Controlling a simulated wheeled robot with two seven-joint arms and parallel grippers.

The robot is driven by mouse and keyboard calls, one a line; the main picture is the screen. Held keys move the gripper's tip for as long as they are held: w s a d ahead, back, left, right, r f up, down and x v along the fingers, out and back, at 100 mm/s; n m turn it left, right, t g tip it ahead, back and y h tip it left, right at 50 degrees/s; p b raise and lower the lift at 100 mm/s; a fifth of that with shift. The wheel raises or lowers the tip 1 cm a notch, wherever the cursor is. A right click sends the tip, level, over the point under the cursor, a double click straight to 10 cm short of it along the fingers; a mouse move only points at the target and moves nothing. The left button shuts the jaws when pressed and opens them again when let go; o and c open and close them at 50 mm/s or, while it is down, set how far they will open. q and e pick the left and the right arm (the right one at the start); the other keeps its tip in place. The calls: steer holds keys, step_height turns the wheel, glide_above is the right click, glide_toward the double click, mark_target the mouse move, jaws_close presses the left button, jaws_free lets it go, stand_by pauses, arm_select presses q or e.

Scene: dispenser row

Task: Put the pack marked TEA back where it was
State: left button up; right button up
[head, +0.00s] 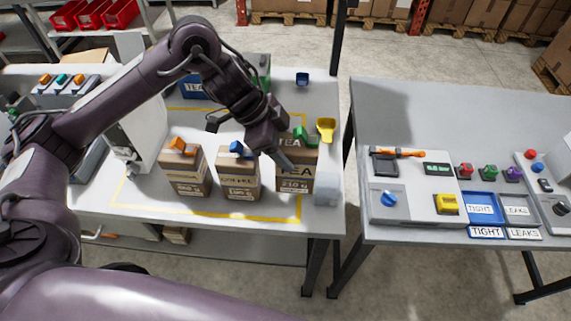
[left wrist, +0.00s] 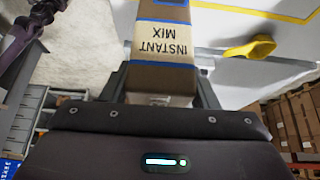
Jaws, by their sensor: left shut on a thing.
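The pack marked TEA (head: 297,182) is brown with a green clip on top. It is at the right end of a row of packs in the head view. My left gripper (head: 283,158) reaches down from the upper left and is shut on this pack. The left wrist view shows a brown pack (left wrist: 160,80) between the fingers, with a label reading INSTANT MIX on the side facing that camera. I cannot tell whether the pack touches the table. My right gripper is not in view.
A pack with an orange clip (head: 187,172) and a coffee pack with a blue clip (head: 239,180) stand to the left. A yellow scoop (head: 326,128) and a pale clear box (head: 326,187) are at the right. A blue TEA container (head: 194,88) stands behind. Yellow lines mark the table.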

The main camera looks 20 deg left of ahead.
arm_select(q)
steer(key=shift+f, duration=2.6)
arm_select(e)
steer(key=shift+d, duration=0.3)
arm_select(q)
steer(key=shift+f, duration=0.1)
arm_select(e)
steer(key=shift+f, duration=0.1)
arm_select(q)
steer(key=o, duration=1.3)
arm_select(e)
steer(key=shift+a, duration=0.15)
arm_select(q)
steer(key=shift+a+r, duration=0.15)
steer(key=shift+r, duration=0.2)
steer(key=v, duration=1.1)
steer(key=shift+s+a+r, duration=0.1)
steer(key=shift+r, duration=0.15)
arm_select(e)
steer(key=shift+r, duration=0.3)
arm_select(q)
steer(key=shift+f, duration=0.1)
